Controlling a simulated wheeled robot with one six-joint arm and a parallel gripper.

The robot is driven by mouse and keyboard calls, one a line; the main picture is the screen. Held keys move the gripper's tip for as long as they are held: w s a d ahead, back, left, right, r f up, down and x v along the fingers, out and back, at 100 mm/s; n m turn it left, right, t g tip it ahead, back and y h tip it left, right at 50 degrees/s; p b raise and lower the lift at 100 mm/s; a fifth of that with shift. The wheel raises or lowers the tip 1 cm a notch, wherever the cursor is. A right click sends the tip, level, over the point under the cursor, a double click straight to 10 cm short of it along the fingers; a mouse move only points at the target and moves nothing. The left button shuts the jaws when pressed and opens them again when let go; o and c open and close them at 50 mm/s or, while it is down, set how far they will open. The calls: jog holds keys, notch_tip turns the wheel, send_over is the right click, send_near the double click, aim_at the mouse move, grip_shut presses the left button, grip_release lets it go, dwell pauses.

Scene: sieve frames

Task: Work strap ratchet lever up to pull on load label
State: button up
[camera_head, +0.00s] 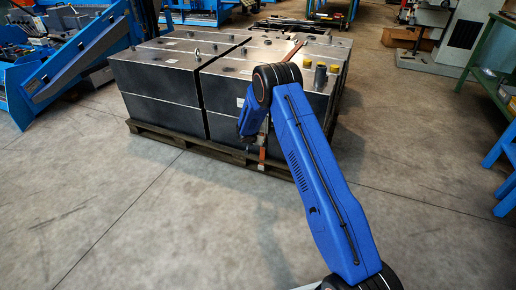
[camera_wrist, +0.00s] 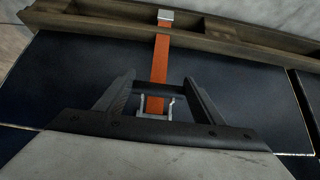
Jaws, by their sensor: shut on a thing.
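An orange strap (camera_head: 292,51) crosses the top of a dark steel block (camera_head: 222,88) and runs down its front face to the pallet. In the wrist view the strap (camera_wrist: 160,62) runs from a metal end fitting (camera_wrist: 165,16) at the pallet edge to a metal ratchet with a lever (camera_wrist: 155,108). My gripper (camera_wrist: 159,84) is at the ratchet, its two dark fingers on either side, shut on the lever. The lever's exact angle is hard to tell. A small pale label (camera_head: 240,102) shows on the block's front, left of my arm; its print is unreadable.
The blocks stand on a wooden pallet (camera_head: 160,136), whose edge (camera_wrist: 90,22) also crosses the wrist view. Blue steel equipment (camera_head: 75,68) is at the left, a green bench (camera_head: 489,57) at the right. The concrete floor in front is clear.

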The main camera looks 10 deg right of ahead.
jog(key=shift+w+d+f, duration=0.3)
jog(key=shift+w+d, duration=0.05)
jog(key=shift+w, duration=0.2)
jog(key=o, duration=1.5)
jog(key=shift+f, duration=0.1)
jog(key=shift+s+a+r, duration=0.1)
jog(key=shift+r, duration=0.3)
jog(key=v, duration=1.6)
jog(key=shift+s+a+r, duration=0.15)
jog(key=shift+s+r, duration=0.05)
